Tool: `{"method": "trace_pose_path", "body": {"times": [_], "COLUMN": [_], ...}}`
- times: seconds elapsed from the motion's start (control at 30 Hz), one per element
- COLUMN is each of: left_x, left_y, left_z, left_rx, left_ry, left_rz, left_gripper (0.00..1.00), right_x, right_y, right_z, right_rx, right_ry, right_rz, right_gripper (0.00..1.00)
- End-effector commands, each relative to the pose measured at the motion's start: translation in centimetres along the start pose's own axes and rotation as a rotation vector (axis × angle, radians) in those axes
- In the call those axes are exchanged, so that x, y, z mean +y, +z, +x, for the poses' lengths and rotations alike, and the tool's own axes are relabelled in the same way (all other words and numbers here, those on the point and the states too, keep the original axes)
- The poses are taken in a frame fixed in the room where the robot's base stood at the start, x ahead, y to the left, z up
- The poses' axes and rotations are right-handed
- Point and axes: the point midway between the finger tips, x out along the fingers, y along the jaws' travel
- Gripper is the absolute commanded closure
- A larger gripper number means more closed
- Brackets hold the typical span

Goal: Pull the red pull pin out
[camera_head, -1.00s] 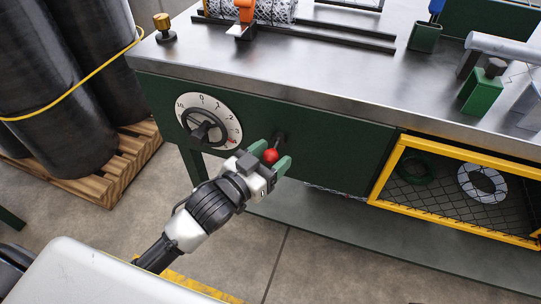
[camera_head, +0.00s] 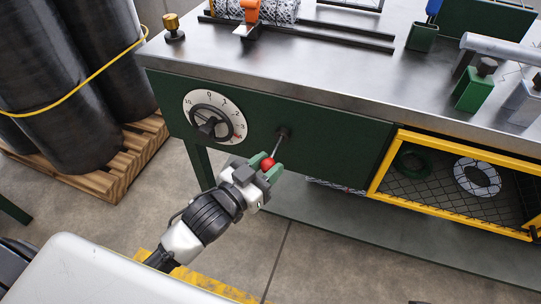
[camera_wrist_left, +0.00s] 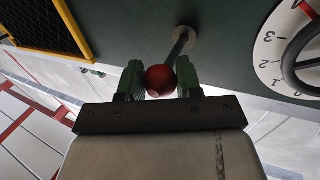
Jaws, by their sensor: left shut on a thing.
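The red pull pin (camera_head: 268,164) has a round red knob on a thin metal shaft. Its shaft runs up to a dark round socket (camera_head: 284,132) on the green front panel, and a good length of it shows. My left gripper (camera_head: 268,168) is shut on the red knob, with a green finger on each side. In the left wrist view the knob (camera_wrist_left: 160,81) sits between the two fingers, and the shaft leads to the collar (camera_wrist_left: 185,34) on the panel. Whether the shaft's far end is still inside the socket is hidden. My right gripper is not in view.
A numbered dial (camera_head: 214,117) with a black knob is left of the socket on the panel. A yellow-framed mesh guard (camera_head: 376,184) is to the right. The steel bench top (camera_head: 330,70) overhangs above.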

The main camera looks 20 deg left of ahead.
Motion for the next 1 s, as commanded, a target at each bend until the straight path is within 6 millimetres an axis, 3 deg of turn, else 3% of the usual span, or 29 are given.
{"method": "trace_pose_path", "body": {"times": [0.27, 0.3, 0.43, 0.77, 1.0], "left_x": [0.4, 0.4, 0.3, 0.3, 0.3], "left_y": [0.0, 0.0, 0.0, -0.1, 0.0], "left_z": [-0.3, -0.3, -0.2, -0.4, -3.2], "left_rx": [0.003, 0.003, 0.003, 0.003, -0.001], "left_ry": [0.008, 0.008, 0.007, 0.006, 0.006], "left_rz": [-0.002, -0.002, -0.002, -0.001, -0.001], "left_gripper": [1.00, 0.63, 0.43, 0.41, 0.41], "right_x": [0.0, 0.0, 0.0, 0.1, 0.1], "right_y": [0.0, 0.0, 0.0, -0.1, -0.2], "right_z": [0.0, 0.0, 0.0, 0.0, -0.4], "right_rx": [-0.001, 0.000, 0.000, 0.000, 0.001], "right_ry": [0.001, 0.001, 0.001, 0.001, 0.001], "right_rz": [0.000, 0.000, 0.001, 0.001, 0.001], "right_gripper": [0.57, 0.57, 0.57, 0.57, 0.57]}}
